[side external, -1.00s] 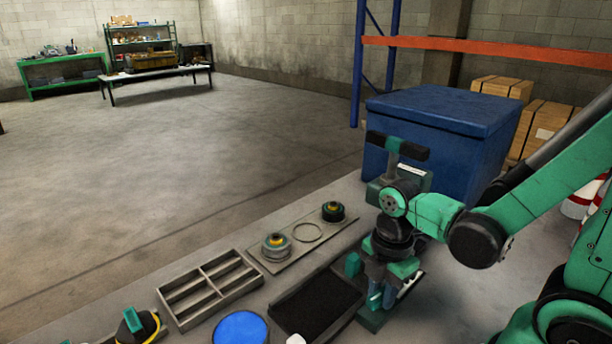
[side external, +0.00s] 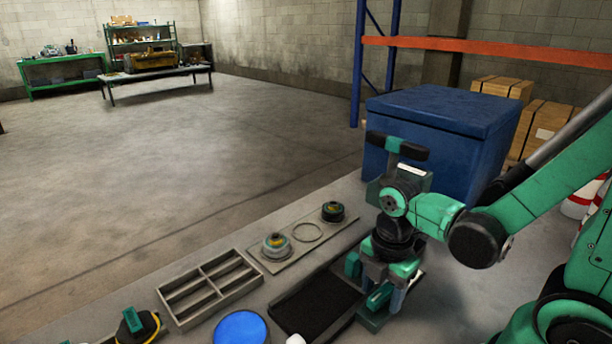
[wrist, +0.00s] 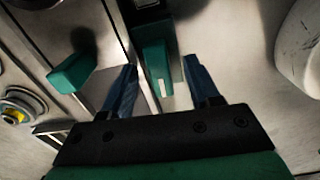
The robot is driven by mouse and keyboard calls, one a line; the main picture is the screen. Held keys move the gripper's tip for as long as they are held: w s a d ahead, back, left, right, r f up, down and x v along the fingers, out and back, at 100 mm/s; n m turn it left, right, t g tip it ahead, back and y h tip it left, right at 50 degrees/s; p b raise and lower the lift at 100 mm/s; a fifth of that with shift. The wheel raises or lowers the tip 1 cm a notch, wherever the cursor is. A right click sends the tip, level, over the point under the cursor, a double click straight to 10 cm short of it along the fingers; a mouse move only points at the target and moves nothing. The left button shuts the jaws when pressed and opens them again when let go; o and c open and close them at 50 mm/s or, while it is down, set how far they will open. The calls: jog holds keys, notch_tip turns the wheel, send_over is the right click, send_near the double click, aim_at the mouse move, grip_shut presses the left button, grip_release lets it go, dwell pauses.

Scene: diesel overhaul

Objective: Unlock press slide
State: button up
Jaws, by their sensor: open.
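The press (side external: 372,321) stands at the right end of the work strip, largely hidden by my gripper and wrist. A green lever-like part (side external: 379,296) shows low at the press; I take it for the slide lock. In the wrist view a green bar (wrist: 154,68) with a pale mark stands between my blue fingers. My gripper (wrist: 163,88) is open around this bar, with a gap visible on its right; contact on the left is unclear. A second green block (wrist: 72,73) lies left of my fingers. My gripper also shows in the side view (side external: 385,290).
A black tray (side external: 280,318) lies just left of the press. A plate (side external: 290,262) with round parts and a grey divided tray (side external: 183,320) are farther left. A blue crate (side external: 440,110) stands close behind my wrist. A white rounded object (wrist: 300,50) is at the wrist view's right.

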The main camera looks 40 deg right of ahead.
jog(key=shift+r, duration=2.75)
jog(key=shift+r, duration=0.15)
notch_tip(320, 180, up, 4)
jog(key=shift+f, duration=0.15)
